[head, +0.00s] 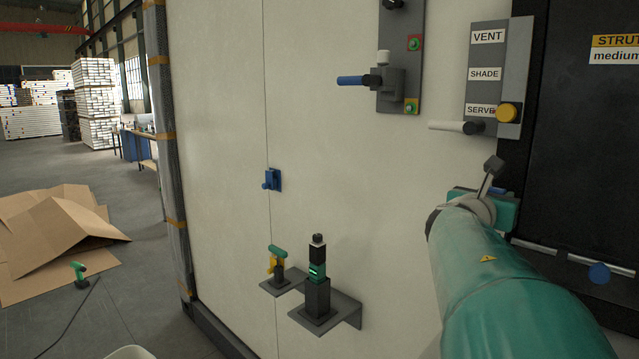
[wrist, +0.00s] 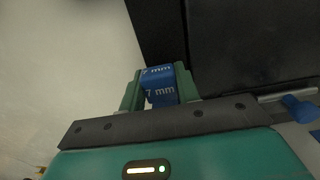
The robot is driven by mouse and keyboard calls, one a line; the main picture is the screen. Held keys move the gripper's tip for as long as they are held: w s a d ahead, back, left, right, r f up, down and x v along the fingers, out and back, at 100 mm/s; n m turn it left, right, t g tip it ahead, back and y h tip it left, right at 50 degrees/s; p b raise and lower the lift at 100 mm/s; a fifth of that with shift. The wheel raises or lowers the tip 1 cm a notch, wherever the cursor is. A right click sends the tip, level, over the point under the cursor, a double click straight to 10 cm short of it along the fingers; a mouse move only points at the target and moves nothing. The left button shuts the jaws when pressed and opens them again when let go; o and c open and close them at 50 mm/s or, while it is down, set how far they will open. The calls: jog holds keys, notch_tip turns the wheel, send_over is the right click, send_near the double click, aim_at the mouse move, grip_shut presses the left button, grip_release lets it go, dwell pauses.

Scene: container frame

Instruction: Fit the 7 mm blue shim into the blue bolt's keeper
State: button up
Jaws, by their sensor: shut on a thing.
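My gripper (wrist: 160,90) is shut on the blue shim (wrist: 160,92), marked "7 mm", which sits between its two green fingers in the wrist view. In the head view my gripper (head: 490,205) is at the right, in front of the dark panel's left edge, its fingers mostly hidden by my arm. A small blue fitting (head: 271,180) with a projecting part is fixed on the pale wall, well left of my gripper.
A shelf (head: 325,312) with a dark upright tool and a smaller shelf stick out low on the wall. Above are a blue-handled lever (head: 351,81) and a labelled panel (head: 487,75) with a yellow knob. Cardboard (head: 60,230) lies on the floor.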

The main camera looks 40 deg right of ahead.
jog(key=shift+f, duration=1.4)
jog(key=o, duration=1)
jog(key=shift+o, duration=0.2)
jog(key=shift+a, duration=0.1)
